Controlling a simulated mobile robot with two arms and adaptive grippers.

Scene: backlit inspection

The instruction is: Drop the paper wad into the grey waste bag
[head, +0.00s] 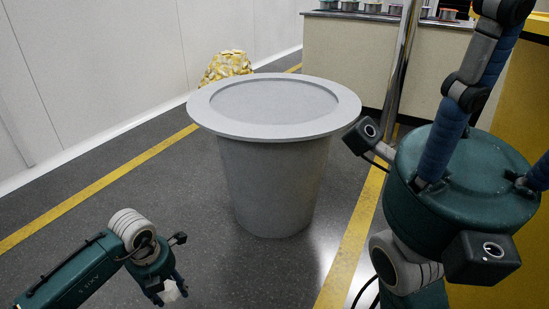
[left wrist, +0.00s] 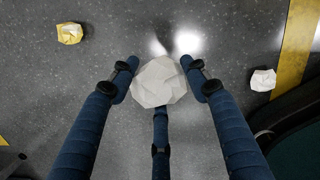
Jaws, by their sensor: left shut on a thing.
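The paper wad (head: 171,292) is white and crumpled. My left gripper (head: 172,286) is shut on it, low at the bottom left of the head view. In the left wrist view the wad (left wrist: 158,82) sits between the blue fingers (left wrist: 161,85). The grey waste bag (head: 270,180) stands upright on the floor in the middle of the head view, with a wide round rim. My left gripper is to the left of it and below its rim, apart from it. My right gripper (head: 460,175) is large at the right; its fingertips are cut off or hidden.
A yellow crumpled wad (left wrist: 69,33) and another white wad (left wrist: 263,80) lie on the floor. A heap of yellowish pieces (head: 227,66) is behind the bag. Floor left of the bag is clear.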

